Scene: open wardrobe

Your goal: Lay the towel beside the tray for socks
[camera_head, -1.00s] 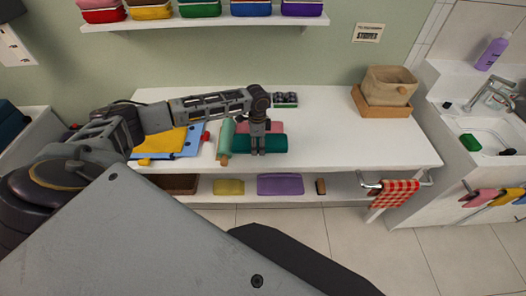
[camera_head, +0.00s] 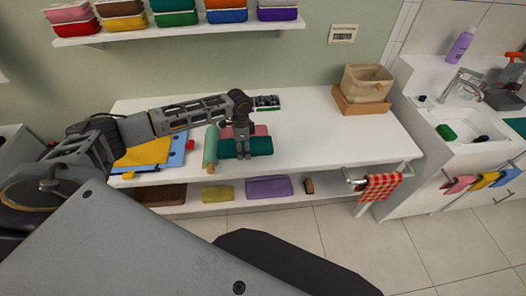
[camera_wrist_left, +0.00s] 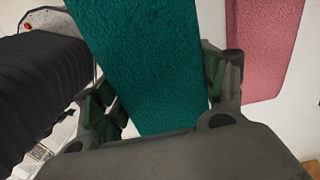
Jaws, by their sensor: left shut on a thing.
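A teal folded towel (camera_head: 262,147) lies on the white table in front of a pink folded towel (camera_head: 261,130). My left gripper (camera_head: 243,156) points down over the teal towel and is shut on it. In the left wrist view the teal towel (camera_wrist_left: 145,60) runs between the two fingers, and the pink towel (camera_wrist_left: 262,45) is beside it, apart from the fingers. A small tray (camera_head: 266,108) with dark round items, likely the sock tray, sits behind the towels near the wall. My right gripper does not show.
A green roller (camera_head: 211,148) lies just left of the towels, with yellow and blue cloths (camera_head: 160,150) further left. The table's right half (camera_head: 330,135) is clear up to a beige basket (camera_head: 367,82). A checkered cloth (camera_head: 380,187) hangs on the right rail.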

